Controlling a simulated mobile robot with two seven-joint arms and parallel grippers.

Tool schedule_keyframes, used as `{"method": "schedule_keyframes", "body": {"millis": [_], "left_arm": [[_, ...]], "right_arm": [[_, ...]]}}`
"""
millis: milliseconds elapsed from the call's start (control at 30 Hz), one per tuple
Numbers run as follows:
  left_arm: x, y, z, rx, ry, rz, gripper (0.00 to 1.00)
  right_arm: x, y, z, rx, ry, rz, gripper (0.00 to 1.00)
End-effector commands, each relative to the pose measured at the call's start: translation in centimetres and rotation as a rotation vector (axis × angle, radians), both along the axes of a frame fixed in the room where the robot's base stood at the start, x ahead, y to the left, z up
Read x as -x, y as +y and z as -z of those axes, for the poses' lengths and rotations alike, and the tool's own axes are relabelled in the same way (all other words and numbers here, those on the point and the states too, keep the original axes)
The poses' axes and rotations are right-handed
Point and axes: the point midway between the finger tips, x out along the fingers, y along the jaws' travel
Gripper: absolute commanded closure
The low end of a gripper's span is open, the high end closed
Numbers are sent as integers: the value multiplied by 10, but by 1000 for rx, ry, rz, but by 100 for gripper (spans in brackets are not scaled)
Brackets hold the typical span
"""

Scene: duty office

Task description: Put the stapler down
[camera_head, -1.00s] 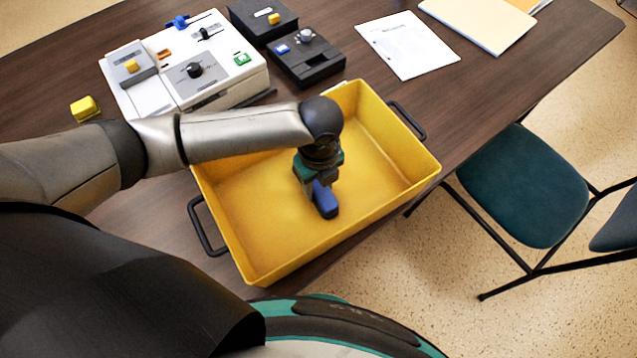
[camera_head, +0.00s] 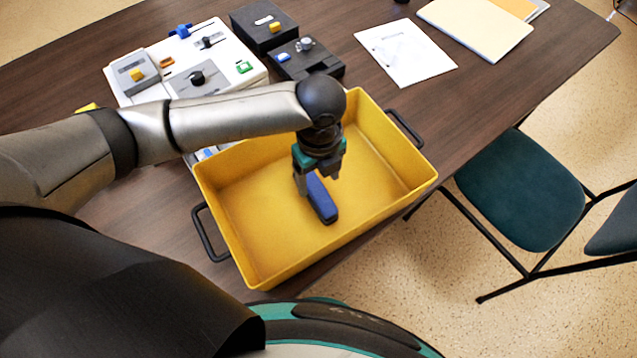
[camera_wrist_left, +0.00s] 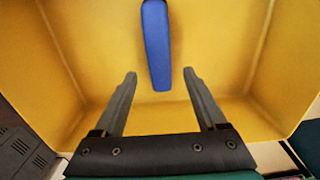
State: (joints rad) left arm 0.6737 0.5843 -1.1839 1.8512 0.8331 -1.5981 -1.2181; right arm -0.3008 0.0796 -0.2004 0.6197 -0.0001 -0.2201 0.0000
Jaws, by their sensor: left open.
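The blue stapler (camera_head: 321,200) lies on the floor of the yellow crate (camera_head: 250,262). In the left wrist view the stapler (camera_wrist_left: 156,45) lies lengthwise ahead of the fingers, its far end cut off by the top edge. My left gripper (camera_head: 318,184) is above the stapler inside the crate. In the left wrist view its two fingers (camera_wrist_left: 160,75) are spread wide with nothing between their shafts, one on each side of the stapler's near end. The stapler's far end is partly hidden by the gripper in the head view. My right gripper is not in view.
The crate has black handles (camera_head: 209,233) and high walls around the gripper. Behind it stand a white panel (camera_head: 222,84) and two dark boxes (camera_head: 305,59). Papers (camera_head: 406,52) lie at the back right. A teal chair (camera_head: 522,187) stands to the right.

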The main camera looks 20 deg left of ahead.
Motion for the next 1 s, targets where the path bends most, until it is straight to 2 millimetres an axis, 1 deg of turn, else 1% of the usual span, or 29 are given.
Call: {"method": "schedule_keyframes", "body": {"millis": [33, 100, 200, 333, 467, 1000], "left_arm": [[-1, 0, -14, 1, -2, 0, 26], [-1, 0, -28, 0, -1, 1, 26], [-1, 0, -43, -1, -1, -1, 26], [0, 0, -55, -1, 1, 0, 26], [0, 0, -59, -1, 1, 0, 26], [0, 0, -59, -1, 2, 0, 26]], "right_arm": [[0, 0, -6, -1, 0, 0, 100], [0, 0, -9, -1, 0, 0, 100], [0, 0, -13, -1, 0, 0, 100], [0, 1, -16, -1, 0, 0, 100], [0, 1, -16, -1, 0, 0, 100], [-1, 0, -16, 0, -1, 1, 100]]}}
